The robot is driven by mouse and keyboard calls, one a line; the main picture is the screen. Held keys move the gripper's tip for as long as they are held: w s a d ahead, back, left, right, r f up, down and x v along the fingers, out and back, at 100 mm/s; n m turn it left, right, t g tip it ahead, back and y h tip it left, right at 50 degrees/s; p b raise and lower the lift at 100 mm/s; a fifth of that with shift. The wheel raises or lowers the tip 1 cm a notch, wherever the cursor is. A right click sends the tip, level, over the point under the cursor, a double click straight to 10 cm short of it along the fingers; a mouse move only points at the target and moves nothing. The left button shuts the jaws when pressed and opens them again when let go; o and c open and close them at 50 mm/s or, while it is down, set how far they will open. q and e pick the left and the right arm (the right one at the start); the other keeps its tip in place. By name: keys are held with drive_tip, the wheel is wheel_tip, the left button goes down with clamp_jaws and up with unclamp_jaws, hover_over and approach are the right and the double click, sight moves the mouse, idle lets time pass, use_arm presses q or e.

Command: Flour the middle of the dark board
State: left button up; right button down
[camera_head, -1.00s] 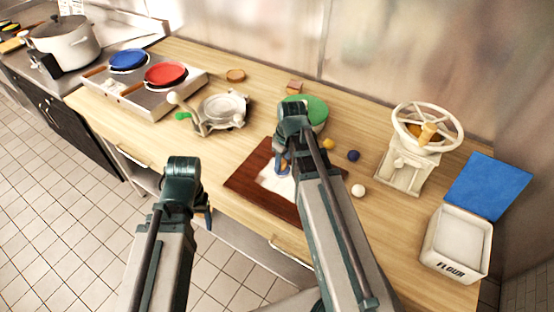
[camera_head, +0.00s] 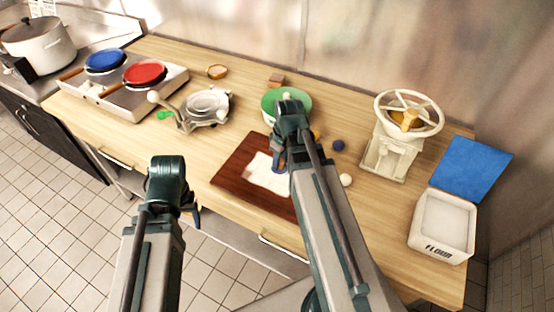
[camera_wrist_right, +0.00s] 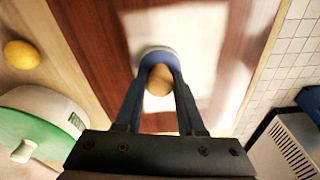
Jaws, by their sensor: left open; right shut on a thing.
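The dark red-brown board (camera_head: 232,171) lies on the wooden counter. A white flour patch (camera_head: 262,175) covers part of its middle; the patch also shows in the right wrist view (camera_wrist_right: 200,50). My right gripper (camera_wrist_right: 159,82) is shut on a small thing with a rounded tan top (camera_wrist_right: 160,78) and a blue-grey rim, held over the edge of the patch. Whether it touches the board, I cannot tell. In the head view my right arm hides part of the board. My left gripper (camera_head: 192,212) is open and empty, in front of the counter.
A white flour bin (camera_head: 443,222) and a blue lid (camera_head: 472,168) stand at the right, near a white hand-wheel machine (camera_head: 392,155). A green-topped white container (camera_head: 270,100) is behind the board. Small balls lie nearby. The stove with blue and red pans (camera_head: 145,73) is at left.

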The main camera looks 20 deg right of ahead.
wheel_tip(320, 180, up, 6)
drive_tip(key=p, duration=0.6)
idle(0.4)
wheel_tip(320, 180, up, 3)
drive_tip(key=p, duration=0.3)
drive_tip(key=shift+r, duration=0.1)
idle(0.3)
